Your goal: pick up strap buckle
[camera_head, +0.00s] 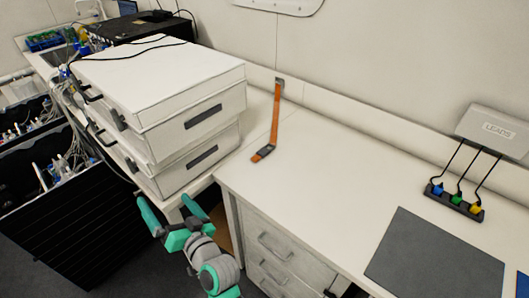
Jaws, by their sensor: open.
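An orange strap (275,115) hangs down the back wall panel and runs onto the white counter. Its dark buckle (263,153) lies on the counter at the strap's near end, right of the stacked white cases. My gripper (169,207) is at the lower left, in front of the counter's edge and the cases. Its two teal fingers are spread apart with nothing between them. It is well apart from the buckle, to the left of and nearer than it.
Two stacked white cases (165,90) stand left of the strap. A dark grey mat (435,258) lies at the right front of the counter (330,165). Behind it is a black block (454,203) with coloured plugs, wired to a "LEADS" box (497,130). The counter's middle is clear. Drawers (275,245) are below.

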